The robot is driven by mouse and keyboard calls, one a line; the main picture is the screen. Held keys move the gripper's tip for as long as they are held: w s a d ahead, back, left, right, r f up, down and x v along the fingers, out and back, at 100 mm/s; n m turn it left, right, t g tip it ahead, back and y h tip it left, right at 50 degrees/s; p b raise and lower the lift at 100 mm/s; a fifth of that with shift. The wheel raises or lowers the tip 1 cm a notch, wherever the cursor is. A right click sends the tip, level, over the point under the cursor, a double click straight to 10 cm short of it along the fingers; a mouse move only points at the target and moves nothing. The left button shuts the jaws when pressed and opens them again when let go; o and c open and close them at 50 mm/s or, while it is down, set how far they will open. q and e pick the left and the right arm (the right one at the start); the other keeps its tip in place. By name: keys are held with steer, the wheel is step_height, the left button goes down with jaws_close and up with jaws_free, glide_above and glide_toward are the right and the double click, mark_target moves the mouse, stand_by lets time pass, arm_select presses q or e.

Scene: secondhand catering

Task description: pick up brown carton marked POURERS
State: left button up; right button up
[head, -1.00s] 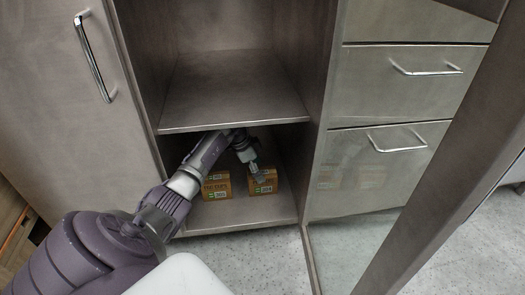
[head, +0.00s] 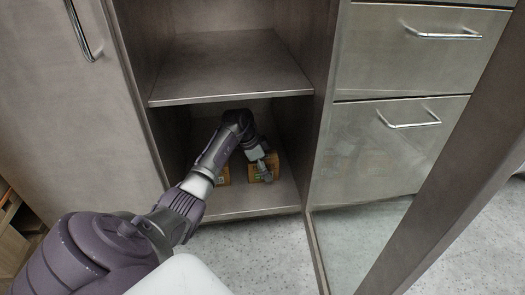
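Two small brown cartons stand in the low compartment of the open cabinet. The right carton (head: 273,165) is partly covered by my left gripper (head: 264,172), which is at its front, apparently touching or very close. The left carton (head: 225,175) is mostly hidden behind my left forearm. The lettering on both is too small or covered to read, so I cannot tell which is marked POURERS. The fingers of my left gripper are too small to show whether they are open or shut. My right gripper is out of view.
A middle shelf (head: 232,66) lies above my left arm, and the cabinet's side walls are close on both sides. The low shelf (head: 250,203) has bare room in front of the cartons. Drawers (head: 408,60) are at the right, a door handle (head: 80,32) at upper left.

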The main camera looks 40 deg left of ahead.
arm_select(q)
steer(key=shift+r, duration=0.1)
steer(key=c, duration=1.3)
steer(key=shift+c, duration=0.2)
